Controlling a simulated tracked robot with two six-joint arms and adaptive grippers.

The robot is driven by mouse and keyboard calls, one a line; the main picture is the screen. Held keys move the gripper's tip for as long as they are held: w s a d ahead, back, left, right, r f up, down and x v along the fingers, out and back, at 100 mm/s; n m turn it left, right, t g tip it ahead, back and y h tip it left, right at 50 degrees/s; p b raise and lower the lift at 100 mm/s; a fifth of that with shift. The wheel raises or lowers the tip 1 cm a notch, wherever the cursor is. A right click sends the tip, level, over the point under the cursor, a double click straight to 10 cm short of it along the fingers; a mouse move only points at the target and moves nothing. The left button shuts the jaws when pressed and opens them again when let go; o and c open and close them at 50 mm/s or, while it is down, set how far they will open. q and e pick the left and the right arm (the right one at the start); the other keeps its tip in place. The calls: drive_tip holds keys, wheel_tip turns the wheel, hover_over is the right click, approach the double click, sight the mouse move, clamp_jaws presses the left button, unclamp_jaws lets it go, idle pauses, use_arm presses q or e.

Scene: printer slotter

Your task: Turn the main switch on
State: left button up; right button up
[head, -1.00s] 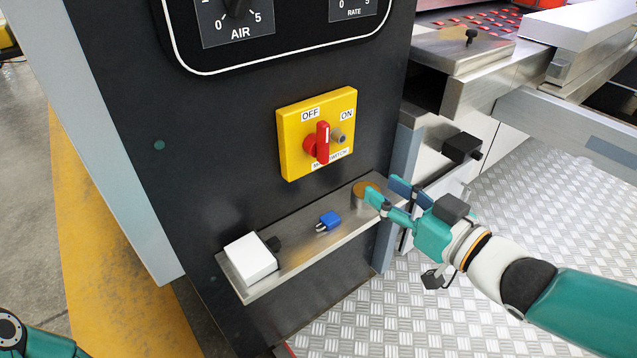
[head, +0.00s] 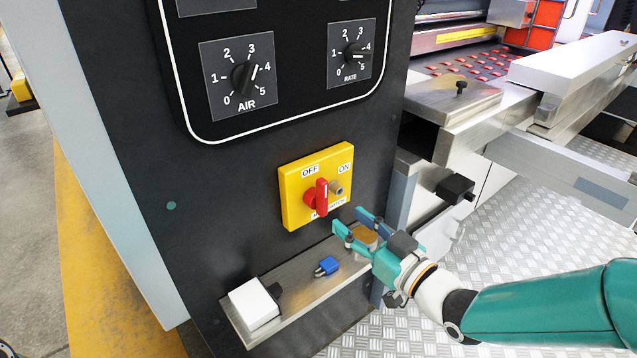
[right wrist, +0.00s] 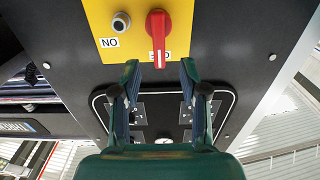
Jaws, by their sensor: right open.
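The main switch is a yellow box (head: 293,201) on the dark panel, with a red handle (head: 321,196) standing about upright below the OFF label. A small grey knob (head: 336,187) sits below the ON label, right of the handle. My right gripper (head: 350,220) is open and empty, just below and right of the box, apart from the handle. In the right wrist view, the yellow box (right wrist: 108,22) and red handle (right wrist: 158,36) appear beyond the open fingertips (right wrist: 160,70); the view is upside down. My left gripper is not in view.
AIR (head: 243,76) and RATE (head: 356,55) dials are above. Metal machine parts (head: 480,125) stand at right.

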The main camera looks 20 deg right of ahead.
sight(325, 202)
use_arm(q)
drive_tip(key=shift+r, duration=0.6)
use_arm(e)
drive_tip(key=x, duration=0.9)
drive_tip(key=shift+f, duration=0.1)
drive_tip(key=shift+c, duration=0.2)
